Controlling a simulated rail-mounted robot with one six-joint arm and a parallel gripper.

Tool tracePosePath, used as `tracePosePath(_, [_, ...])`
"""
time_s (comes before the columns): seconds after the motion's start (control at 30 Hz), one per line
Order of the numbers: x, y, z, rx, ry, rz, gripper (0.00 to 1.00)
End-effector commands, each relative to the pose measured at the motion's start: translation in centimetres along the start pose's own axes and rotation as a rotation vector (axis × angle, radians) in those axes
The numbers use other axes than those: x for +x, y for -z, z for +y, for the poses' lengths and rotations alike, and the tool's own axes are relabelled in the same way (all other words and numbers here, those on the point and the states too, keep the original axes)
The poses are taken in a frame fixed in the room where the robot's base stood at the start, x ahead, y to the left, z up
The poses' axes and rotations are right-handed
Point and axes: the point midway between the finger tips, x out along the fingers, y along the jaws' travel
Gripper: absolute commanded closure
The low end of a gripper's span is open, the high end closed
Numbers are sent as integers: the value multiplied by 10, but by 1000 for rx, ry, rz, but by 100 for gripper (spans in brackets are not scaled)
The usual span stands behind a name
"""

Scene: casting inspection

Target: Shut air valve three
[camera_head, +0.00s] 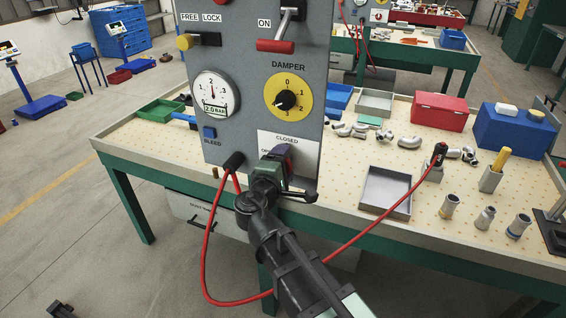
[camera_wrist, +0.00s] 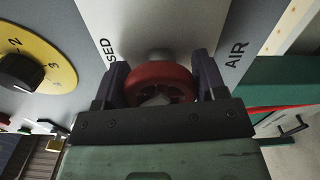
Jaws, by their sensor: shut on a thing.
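The air valve is a red round handwheel (camera_wrist: 157,80) on the grey control panel (camera_wrist: 215,25), on a white plate. My gripper (camera_wrist: 161,72) is shut on the wheel, with one dark finger on each side. In the head view my gripper (camera_head: 283,157) is at the panel's lower right, at a white plate (camera_head: 297,142) marked "CLOSED". There my gripper hides the wheel, and I cannot read the valve's number or its setting.
Above the plate is the yellow damper dial (camera_head: 290,96), with a pressure gauge (camera_head: 217,97) to its left. A red-handled lever (camera_head: 275,46) sits higher up. A red hose (camera_head: 330,255) loops below my gripper to the bench. A grey tray (camera_head: 385,190) and metal fittings stand at right.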

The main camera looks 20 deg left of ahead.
Motion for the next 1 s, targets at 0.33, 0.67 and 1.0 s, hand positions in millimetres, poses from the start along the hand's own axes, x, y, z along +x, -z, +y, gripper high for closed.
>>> tracePosePath(0.33, [0, 0, -1, 326, 1, 0, 59])
tracePosePath(0.67, [0, 0, -1, 589, 1, 0, 59])
tracePosePath(1.0, [0, 0, -1, 725, 1, 0, 59])
